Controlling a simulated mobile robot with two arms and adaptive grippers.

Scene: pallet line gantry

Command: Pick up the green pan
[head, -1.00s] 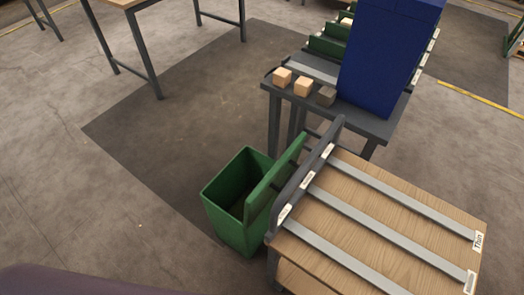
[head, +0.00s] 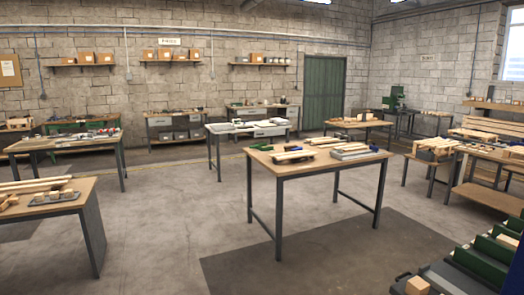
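I cannot make out a green pan for certain in the head view. Green slanted panels (head: 482,262) of a rack stand at the lower right, cut off by the picture edge. Neither of my grippers is in view.
A wooden-topped table (head: 285,172) with small pallets stands in the middle. Workbenches (head: 62,144) line the left and the back wall. A wooden block (head: 417,285) sits at the lower right. A green door (head: 323,91) is in the back wall.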

